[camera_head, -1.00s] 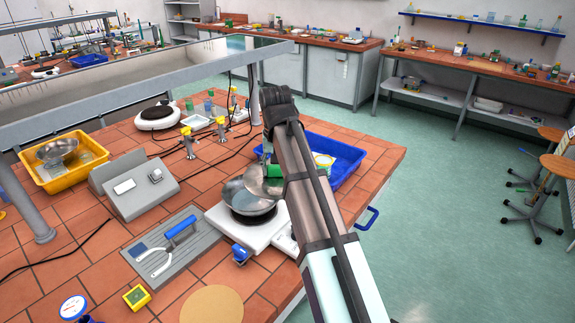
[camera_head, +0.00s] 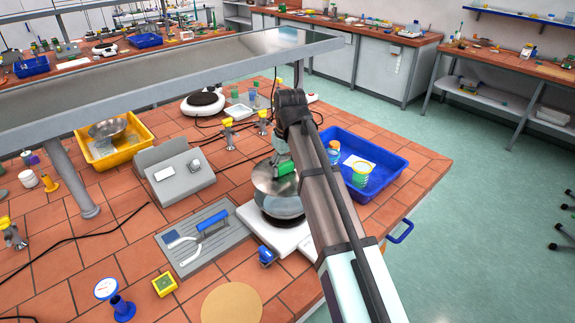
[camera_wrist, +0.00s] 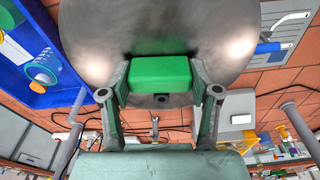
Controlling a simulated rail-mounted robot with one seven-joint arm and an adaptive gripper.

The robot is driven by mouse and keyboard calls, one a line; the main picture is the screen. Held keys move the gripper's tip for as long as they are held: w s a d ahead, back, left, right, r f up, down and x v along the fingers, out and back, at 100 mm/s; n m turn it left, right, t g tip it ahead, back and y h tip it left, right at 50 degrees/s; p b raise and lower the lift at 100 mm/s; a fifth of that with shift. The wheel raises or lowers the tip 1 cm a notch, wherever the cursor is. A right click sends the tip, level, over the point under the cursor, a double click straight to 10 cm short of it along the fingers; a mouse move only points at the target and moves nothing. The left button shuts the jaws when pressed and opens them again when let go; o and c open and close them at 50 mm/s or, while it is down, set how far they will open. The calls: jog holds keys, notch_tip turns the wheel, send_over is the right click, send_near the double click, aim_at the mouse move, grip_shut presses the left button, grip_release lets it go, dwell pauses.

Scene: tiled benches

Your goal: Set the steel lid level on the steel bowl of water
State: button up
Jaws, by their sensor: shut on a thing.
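The steel lid (camera_head: 270,181) is a shiny round disc with a green block handle (camera_head: 285,168). My gripper (camera_wrist: 160,80) is shut on that handle; the lid's underside or face fills the upper middle of the wrist view (camera_wrist: 160,30). In the head view the lid is over the steel bowl (camera_head: 284,206), covering much of its opening. The bowl stands on a white hotplate or scale-like device (camera_head: 262,232). The lid looks tilted, and I cannot tell whether it touches the rim. The water is hidden. My arm covers the right side of the bowl.
A blue tray (camera_head: 395,165) with jars lies to the right, close to my arm. A grey board (camera_head: 225,255) with a blue-handled tool lies left of the bowl. A grey console (camera_head: 165,190) and a yellow tray (camera_head: 140,150) stand further left. A raised shelf runs behind.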

jog(key=shift+r+p, duration=0.1)
jog(key=shift+p, duration=0.2)
jog(key=shift+f+b, duration=1)
jog(key=shift+f, duration=2.1)
jog(key=shift+f, duration=0.8)
jog(key=o, duration=1.3)
jog(key=r, duration=0.8)
jog(key=s+d+r, duration=0.1)
jog(key=r, duration=0.3)
jog(key=shift+s, duration=0.1)
